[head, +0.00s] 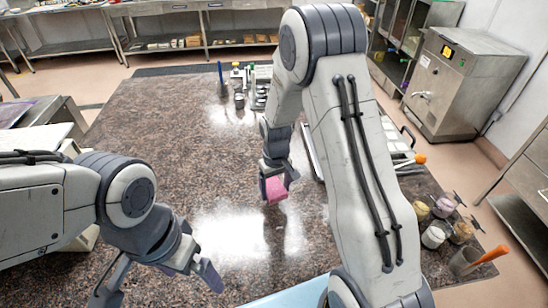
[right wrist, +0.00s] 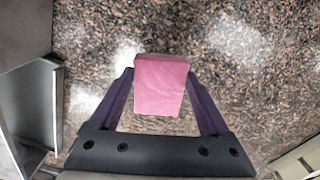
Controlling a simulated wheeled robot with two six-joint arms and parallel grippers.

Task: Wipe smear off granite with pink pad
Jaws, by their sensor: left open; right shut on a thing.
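The pink pad (head: 275,190) is a small block held at the middle of the speckled brown granite top (head: 165,120). My right gripper (head: 278,186) is shut on it; in the right wrist view the pad (right wrist: 160,85) sits between both dark fingers. I cannot tell whether the pad touches the granite. Pale bright patches lie on the granite, and I cannot tell a smear from reflected light there. My left gripper (head: 157,286) is open and empty over the near left of the granite. My right arm hides part of the top.
Small jars (head: 433,237) and a cup with an orange-handled tool (head: 465,262) stand at the right edge. Bottles and a rack (head: 238,82) stand at the back. A pale blue surface (head: 290,297) shows at the front. The left middle granite is clear.

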